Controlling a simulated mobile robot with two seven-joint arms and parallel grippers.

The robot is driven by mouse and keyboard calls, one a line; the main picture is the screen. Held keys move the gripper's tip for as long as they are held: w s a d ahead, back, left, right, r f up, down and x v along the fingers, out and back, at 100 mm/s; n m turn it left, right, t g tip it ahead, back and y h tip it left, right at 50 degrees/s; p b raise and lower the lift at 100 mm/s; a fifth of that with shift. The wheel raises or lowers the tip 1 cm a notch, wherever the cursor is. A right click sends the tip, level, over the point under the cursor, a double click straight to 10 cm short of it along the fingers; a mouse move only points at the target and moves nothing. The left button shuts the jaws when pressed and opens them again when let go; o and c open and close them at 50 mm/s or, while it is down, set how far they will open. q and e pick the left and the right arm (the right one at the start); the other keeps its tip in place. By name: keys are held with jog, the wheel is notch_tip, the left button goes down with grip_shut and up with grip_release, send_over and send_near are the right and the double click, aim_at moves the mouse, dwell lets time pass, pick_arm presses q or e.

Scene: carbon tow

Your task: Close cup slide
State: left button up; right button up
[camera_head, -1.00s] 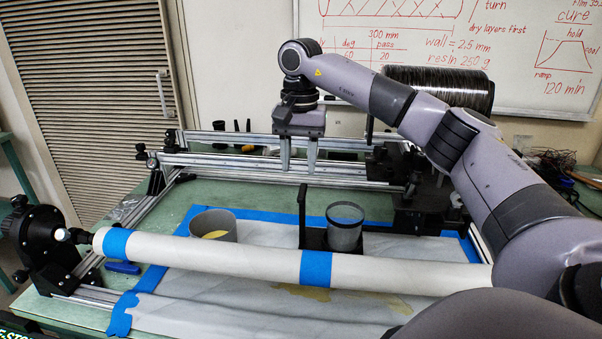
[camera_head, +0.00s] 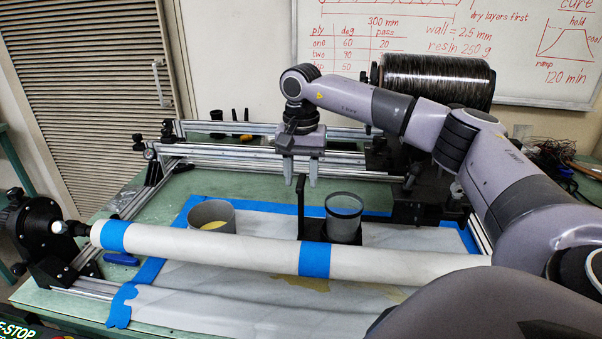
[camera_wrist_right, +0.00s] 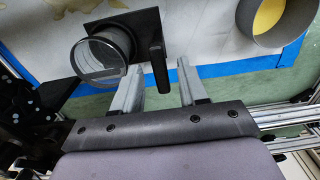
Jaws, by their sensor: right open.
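The cup slide shows as a black base with an upright black handle (camera_head: 300,208) and a grey cup (camera_head: 344,222) with a clear rim, behind the white tube. In the right wrist view the handle (camera_wrist_right: 158,72) stands beside the cup (camera_wrist_right: 103,56). My right gripper (camera_head: 300,182) is open and points down at the top of the handle. In the right wrist view its fingers (camera_wrist_right: 160,66) lie on either side of the handle, with gaps on both sides. It holds nothing. My left gripper is out of view.
The white tube (camera_head: 200,248) with blue tape bands runs across in front. A second grey cup (camera_head: 211,217) with yellow contents stands at left; it shows in the right wrist view (camera_wrist_right: 243,14). Metal rails (camera_head: 240,164) run behind. A black spool (camera_head: 437,80) is at the back.

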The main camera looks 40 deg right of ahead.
grip_shut()
jog(key=s+d, duration=0.9)
jog(key=s, duration=0.2)
grip_release()
jog(key=shift+a, duration=0.1)
jog(key=shift+r, duration=0.1)
notch_tip(320, 180, up, 7)
dwell(0.3)
jog(key=shift+c, duration=0.3)
